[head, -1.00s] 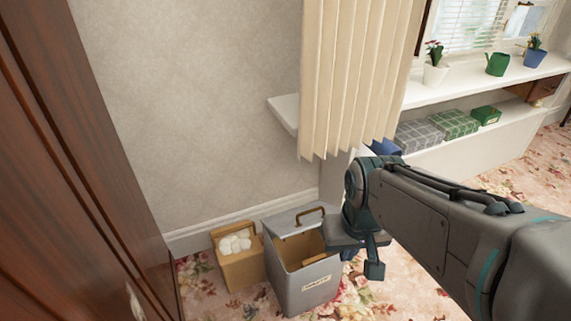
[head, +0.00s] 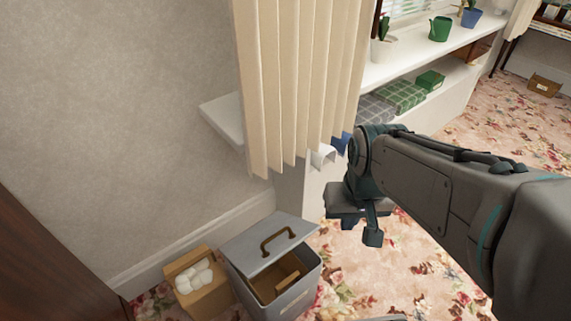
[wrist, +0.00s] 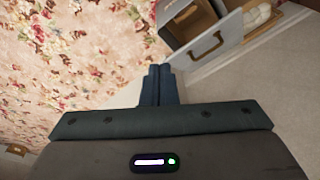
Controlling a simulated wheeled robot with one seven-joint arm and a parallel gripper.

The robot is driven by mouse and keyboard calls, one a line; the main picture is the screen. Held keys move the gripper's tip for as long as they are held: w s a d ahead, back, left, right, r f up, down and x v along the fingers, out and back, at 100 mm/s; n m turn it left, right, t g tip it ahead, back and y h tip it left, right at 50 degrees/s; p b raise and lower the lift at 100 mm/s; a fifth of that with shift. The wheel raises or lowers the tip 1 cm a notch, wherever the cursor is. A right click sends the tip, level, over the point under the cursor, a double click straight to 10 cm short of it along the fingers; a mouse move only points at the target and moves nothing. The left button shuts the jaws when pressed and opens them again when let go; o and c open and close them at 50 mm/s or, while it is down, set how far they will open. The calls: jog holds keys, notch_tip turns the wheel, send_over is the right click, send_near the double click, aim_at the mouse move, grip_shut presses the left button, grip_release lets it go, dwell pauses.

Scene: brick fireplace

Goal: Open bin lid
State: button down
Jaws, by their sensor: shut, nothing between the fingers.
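The grey bin (head: 275,291) stands on the floor at the lower middle of the head view. Its grey lid (head: 250,246), with a brown handle (head: 279,238), is tilted up at the back, so the front of the bin's mouth is open and brown shows inside. In the wrist view the lid (wrist: 228,36) slants beside the bin's dark mouth (wrist: 188,18). My gripper (wrist: 159,72) is shut and empty. It is apart from the lid, to the right of the bin in the head view, where my arm partly hides it.
A tan box (head: 206,292) with white rolled items stands left of the bin, by the wall. A beige curtain (head: 300,90) and a white shelf (head: 425,55) are behind my arm. Patterned carpet (head: 420,265) lies free to the right.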

jog(key=w+a+f+m, duration=0.2)
jog(key=w+m, duration=0.2)
jog(key=m+g+b, duration=0.1)
jog(key=m, duration=2.3)
send_over(278, 246)
notch_tip(278, 246, down, 14)
jog(key=shift+m, duration=0.3)
jog(key=f+b, duration=0.2)
jog(key=f, duration=0.3)
jog(key=f+b, duration=0.3)
jog(key=f, duration=0.2)
jog(key=shift+s+f, duration=0.2)
jog(key=shift+f, duration=0.05)
